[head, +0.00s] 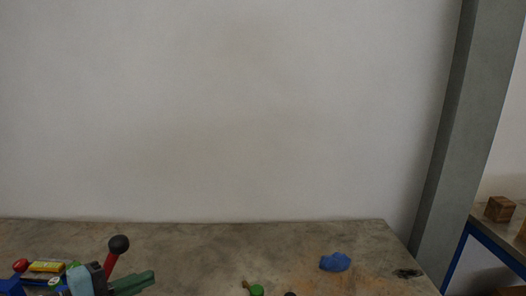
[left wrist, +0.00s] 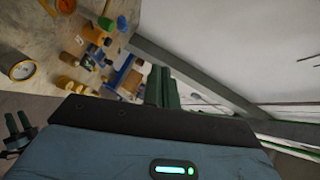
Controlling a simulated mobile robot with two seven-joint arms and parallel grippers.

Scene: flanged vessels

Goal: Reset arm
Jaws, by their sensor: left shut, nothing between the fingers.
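My left gripper (head: 150,277) is low at the left of the head view, over the worktable (head: 215,245). Its green fingers are together with nothing between them, and they point to the right. In the left wrist view the shut fingers (left wrist: 163,72) rise above the dark gripper body. A dark two-pronged shape at the left edge of that view looks like my right gripper (left wrist: 18,123); it is too small and dark to tell its state. The head view does not show it.
A red lever with a black knob (head: 118,245) stands close behind the left gripper. A yellow block (head: 47,267) and a red knob (head: 20,265) lie farther left. A blue lump (head: 335,262) is at the right. The table's middle back is clear. A grey pillar (head: 460,130) stands beyond the right end.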

